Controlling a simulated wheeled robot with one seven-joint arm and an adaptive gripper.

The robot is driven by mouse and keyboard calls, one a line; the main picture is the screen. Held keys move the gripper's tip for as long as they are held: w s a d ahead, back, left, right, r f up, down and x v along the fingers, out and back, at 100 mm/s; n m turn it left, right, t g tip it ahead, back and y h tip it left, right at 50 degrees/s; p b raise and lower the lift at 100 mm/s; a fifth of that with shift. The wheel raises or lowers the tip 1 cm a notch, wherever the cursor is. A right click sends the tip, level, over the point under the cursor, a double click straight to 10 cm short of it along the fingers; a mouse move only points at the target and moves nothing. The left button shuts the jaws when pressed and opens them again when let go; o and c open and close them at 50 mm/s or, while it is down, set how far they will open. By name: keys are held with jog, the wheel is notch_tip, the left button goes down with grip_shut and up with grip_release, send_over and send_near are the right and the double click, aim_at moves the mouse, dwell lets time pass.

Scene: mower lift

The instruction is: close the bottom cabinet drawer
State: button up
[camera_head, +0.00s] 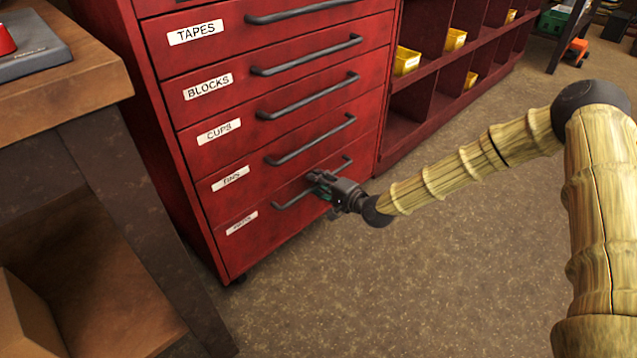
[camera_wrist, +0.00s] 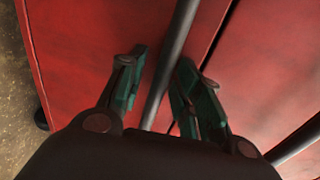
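The red cabinet (camera_head: 165,130) has labelled drawers with dark bar handles. Its bottom drawer (camera_head: 255,245), under the one labelled like "BINS", looks flush or almost flush with the front; a small opening cannot be ruled out. My gripper (camera_head: 318,182) is at the bottom drawer's handle (camera_head: 288,201) and hides part of it. In the wrist view, my gripper's green-padded fingers (camera_wrist: 163,58) stand apart, one on each side of a dark handle bar (camera_wrist: 178,35), with gaps between the pads and the bar.
A wooden bench (camera_head: 85,85) stands at the left, close to the cabinet. Red shelving (camera_head: 425,100) with yellow bins (camera_head: 406,61) adjoins the cabinet's right side. Another handle (camera_wrist: 298,140) shows at the right in the wrist view. The speckled floor (camera_head: 400,280) in front is clear.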

jog(key=v, duration=1.2)
dwell(0.3)
jog(key=s+a+f+n+g+h+p, duration=0.25)
jog(key=s+f, duration=0.45)
jog(key=s, duration=0.4)
jog(key=s+a+f+n+g+h+p, duration=0.15)
jog(key=s+f+g, duration=0.25)
jog(key=s+f, duration=0.5)
jog(key=s+d+n+g+h+p, duration=0.25)
jog(key=s+d, duration=0.35)
jog(key=s, duration=0.5)
jog(key=s+d+n+g+h+p, duration=0.1)
jog(key=s+d+n+g+h, duration=0.25)
jog(key=s+d, duration=0.55)
notch_tip(320, 180, up, 38)
jog(key=s+a+p, duration=0.1)
jog(key=s+p, duration=0.1)
jog(key=p, duration=3.6)
jog(key=shift+s+a+m, duration=0.3)
jog(key=shift+s, duration=0.05)
jog(key=shift+f+t, duration=0.15)
jog(key=shift+t, duration=0.1)
